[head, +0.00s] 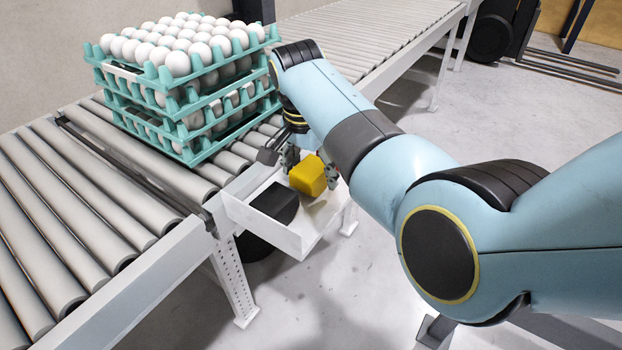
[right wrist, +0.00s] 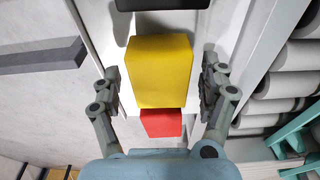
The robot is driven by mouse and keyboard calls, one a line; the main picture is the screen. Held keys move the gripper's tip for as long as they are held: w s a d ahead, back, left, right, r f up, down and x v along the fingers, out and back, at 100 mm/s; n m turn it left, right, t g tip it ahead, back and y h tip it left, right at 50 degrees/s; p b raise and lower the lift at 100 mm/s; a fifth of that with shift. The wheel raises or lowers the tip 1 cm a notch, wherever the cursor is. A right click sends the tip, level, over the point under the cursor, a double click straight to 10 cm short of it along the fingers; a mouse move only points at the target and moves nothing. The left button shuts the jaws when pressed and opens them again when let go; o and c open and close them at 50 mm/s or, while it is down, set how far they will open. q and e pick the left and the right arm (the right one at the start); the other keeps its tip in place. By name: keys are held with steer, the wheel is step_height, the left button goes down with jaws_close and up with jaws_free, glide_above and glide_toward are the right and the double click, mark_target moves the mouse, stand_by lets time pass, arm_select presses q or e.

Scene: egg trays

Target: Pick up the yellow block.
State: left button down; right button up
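The yellow block (head: 306,177) is at the far end of a small white tray (head: 300,241) on the conveyor's side. In the right wrist view the yellow block (right wrist: 159,70) lies between the two fingers of my right gripper (right wrist: 161,78), with a gap on both sides. My right gripper (head: 311,170) is open, one finger on each side of the block, in the head view. My left gripper is not in view.
A black block (head: 275,202) sits in the tray's near part. A red block (right wrist: 161,124) shows beside the yellow one in the right wrist view. Stacked teal egg trays (head: 194,156) with white eggs stand on the roller conveyor (head: 60,185), close left of my gripper.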

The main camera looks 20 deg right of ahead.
steer(key=c, duration=1.4)
